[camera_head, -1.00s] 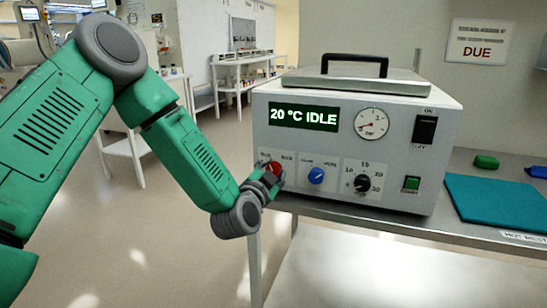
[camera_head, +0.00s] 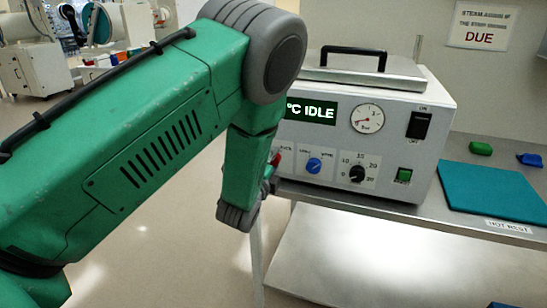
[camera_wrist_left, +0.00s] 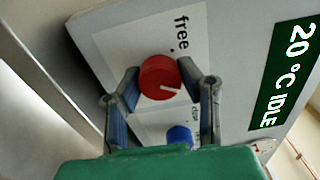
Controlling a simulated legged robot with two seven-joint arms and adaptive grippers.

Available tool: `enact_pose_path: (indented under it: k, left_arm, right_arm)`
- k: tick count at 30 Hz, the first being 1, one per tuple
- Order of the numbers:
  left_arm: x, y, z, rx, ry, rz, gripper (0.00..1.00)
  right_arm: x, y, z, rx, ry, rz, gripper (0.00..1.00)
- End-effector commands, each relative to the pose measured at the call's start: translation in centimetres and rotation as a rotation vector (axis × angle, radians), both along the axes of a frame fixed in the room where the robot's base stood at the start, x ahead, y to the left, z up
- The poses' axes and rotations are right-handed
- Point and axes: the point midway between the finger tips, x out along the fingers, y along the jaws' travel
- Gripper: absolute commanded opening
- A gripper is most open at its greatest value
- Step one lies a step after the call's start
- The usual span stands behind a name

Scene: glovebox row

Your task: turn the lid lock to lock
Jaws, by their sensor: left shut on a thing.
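The lid lock is a red round knob (camera_wrist_left: 158,74) on the front panel of a grey box-shaped machine (camera_head: 425,150). The word "free" is printed beside it in the left wrist view; the other label there is hidden. A white pointer line on the knob points toward the right and slightly down in that view. My left gripper (camera_wrist_left: 168,79) has its fingers on both sides of the knob and is shut on it. My right gripper is not in view.
A blue knob (camera_head: 314,166), a black dial (camera_head: 357,174) and a green switch (camera_head: 404,176) sit along the panel. The display (camera_head: 310,110) reads "IDLE". A teal mat (camera_head: 490,187) and a green object (camera_head: 480,148) lie on the bench at right.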

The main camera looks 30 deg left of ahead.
Motion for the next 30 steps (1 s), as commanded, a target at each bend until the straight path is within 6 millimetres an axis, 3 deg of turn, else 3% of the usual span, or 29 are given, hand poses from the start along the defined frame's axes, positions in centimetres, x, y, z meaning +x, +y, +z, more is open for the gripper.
enact_pose_path:
  k: [12,30]
  left_arm:
    - [-0.11,-0.15,-0.48,0.196,0.059,-0.002,0.03]
    - [-0.10,-0.20,-0.53,0.228,0.068,-0.004,0.03]
  right_arm:
    - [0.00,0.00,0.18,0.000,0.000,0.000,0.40]
    - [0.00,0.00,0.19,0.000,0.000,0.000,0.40]
